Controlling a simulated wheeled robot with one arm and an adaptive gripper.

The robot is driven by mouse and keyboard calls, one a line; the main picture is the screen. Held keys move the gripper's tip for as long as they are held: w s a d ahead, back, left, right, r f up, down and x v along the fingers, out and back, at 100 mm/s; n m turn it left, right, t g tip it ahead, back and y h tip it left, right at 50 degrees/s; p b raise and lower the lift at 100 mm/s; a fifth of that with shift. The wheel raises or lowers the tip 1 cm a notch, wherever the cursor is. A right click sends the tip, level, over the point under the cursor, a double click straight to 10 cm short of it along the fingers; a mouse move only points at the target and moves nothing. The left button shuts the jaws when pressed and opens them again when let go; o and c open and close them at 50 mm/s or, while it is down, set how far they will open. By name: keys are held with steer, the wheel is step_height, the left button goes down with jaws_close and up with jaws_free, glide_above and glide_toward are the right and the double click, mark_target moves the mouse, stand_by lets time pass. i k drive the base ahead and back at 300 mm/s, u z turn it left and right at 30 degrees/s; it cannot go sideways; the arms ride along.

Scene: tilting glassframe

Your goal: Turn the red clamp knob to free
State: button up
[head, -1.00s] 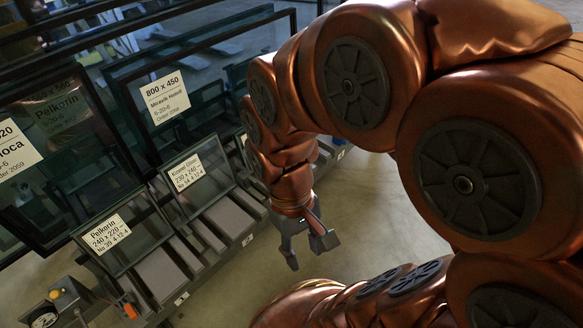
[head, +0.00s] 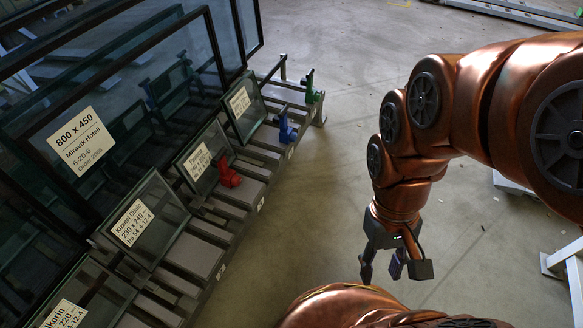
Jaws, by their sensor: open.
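The red clamp knob (head: 229,174) sits on the rack's lower ledge, in front of a small labelled glass pane, left of the middle in the head view. A blue knob (head: 285,128) and a green knob (head: 311,88) stand farther along the same ledge. My gripper (head: 382,272) hangs from the copper arm over the floor, right of the rack and well apart from the red knob. Its fingers point down, are open, and hold nothing that I can see.
Large dark glass panes (head: 110,125) lean on the rack at the left. Smaller labelled panes (head: 144,220) stand along the ledge. The concrete floor (head: 310,215) between rack and arm is clear. A white metal frame (head: 562,262) stands at the right edge.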

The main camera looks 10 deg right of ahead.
mark_target(236, 181)
steer(key=z, duration=0.45)
steer(key=k, duration=1.1)
steer(key=u, duration=1.4)
steer(key=i, duration=1)
